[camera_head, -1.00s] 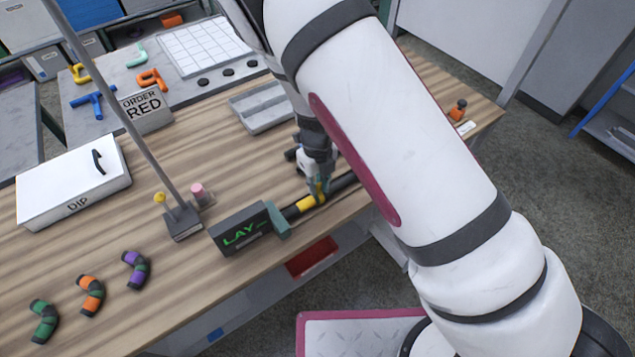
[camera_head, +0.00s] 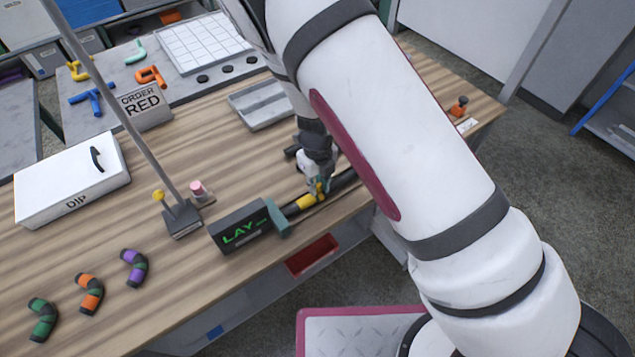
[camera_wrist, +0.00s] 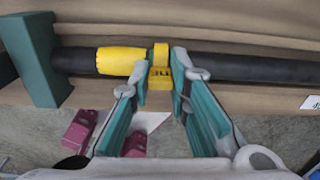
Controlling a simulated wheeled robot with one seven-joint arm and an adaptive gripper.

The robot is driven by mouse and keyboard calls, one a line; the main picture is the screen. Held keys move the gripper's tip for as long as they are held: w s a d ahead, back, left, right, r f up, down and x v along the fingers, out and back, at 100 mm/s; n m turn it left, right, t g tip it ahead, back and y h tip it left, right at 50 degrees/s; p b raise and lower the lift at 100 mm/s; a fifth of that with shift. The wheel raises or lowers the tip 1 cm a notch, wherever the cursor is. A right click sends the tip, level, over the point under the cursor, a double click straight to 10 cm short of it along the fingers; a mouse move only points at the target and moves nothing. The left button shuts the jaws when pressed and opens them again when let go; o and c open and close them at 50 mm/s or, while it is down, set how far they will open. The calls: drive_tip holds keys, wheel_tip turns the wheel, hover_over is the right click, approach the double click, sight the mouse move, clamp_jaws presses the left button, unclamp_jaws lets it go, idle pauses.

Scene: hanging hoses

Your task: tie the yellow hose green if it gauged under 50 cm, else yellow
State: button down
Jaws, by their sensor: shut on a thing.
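The yellow hose (camera_head: 305,202) is black with a yellow sleeve. It lies straight along the front of the table, its left end at the teal end block of the gauge box (camera_head: 238,230), whose screen shows green text starting "LAY". In the wrist view the yellow sleeve (camera_wrist: 121,60) is near the teal block (camera_wrist: 38,60), and the black length runs right. My gripper (camera_wrist: 160,72) is shut on a small yellow tab (camera_wrist: 160,76) with dark marks, at the hose beside the sleeve. In the head view my gripper (camera_head: 318,186) is partly hidden by my arm, which also covers the hose's right part.
A post on a dark base (camera_head: 182,220) stands left of the gauge. A white DIP box (camera_head: 70,180), an "ORDER RED" sign (camera_head: 143,104) and a grey tray (camera_head: 260,105) lie behind. Several bent coloured pieces (camera_head: 90,293) sit at the front left. A red bin (camera_head: 312,255) is below the edge.

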drive_tip(key=c, duration=1.4)
unclamp_jaws()
drive_tip(key=shift+c, duration=0.2)
wheel_tip(320, 180, up, 12)
